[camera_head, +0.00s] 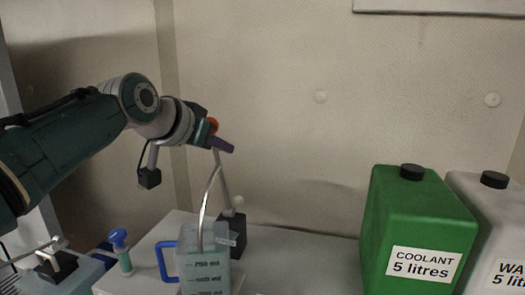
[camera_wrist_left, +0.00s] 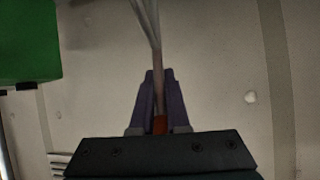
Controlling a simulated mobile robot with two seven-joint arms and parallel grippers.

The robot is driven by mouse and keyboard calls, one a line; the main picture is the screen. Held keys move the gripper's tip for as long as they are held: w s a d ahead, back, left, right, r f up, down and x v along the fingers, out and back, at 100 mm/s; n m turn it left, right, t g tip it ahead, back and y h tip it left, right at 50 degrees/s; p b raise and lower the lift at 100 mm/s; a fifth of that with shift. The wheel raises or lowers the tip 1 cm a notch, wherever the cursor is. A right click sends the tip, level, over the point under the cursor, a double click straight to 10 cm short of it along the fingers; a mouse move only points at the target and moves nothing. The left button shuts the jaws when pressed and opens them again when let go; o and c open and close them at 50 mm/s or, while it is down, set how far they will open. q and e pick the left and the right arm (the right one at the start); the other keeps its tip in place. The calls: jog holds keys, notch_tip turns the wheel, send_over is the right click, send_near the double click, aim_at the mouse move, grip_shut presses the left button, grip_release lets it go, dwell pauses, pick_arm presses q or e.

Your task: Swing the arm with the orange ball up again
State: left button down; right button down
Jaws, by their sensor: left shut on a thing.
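The arm with the orange ball is a thin grey rod (camera_head: 223,180) rising from a black block (camera_head: 233,223) behind the jug. It stands nearly upright, leaning a little left at its top. The orange ball (camera_head: 213,125) shows beside the purple fingers of my left gripper (camera_head: 226,145). In the left wrist view the left gripper (camera_wrist_left: 158,82) is shut around the rod's ball end. The ball (camera_wrist_left: 160,125) sits between the fingers near the palm, and the rod (camera_wrist_left: 157,70) runs out past the fingertips. Part of the ball is hidden. My right gripper is not in view.
A clear measuring jug (camera_head: 203,268) with a blue handle stands in front, with a curved pale tube (camera_head: 207,195) reaching into it. A green coolant can (camera_head: 410,225) and a grey can (camera_head: 490,225) stand right. A blue-topped valve (camera_head: 120,245) is at left. Wall behind is bare.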

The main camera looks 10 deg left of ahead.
pick_arm(q)
jog(key=shift+w+d+r+g+b, duration=0.15)
jog(key=shift+w+g+b, duration=0.1)
jog(key=shift+w, duration=0.2)
jog(key=shift+w+d+r+g+b, duration=0.15)
jog(key=shift+w+b, duration=0.05)
jog(key=shift+w, duration=0.2)
jog(key=c, duration=0.9)
grip_release()
jog(key=shift+a, duration=0.1)
jog(key=shift+f, duration=0.1)
jog(key=shift+v, duration=0.8)
jog(key=shift+b+v, duration=1.3)
jog(key=shift+v, duration=2.9)
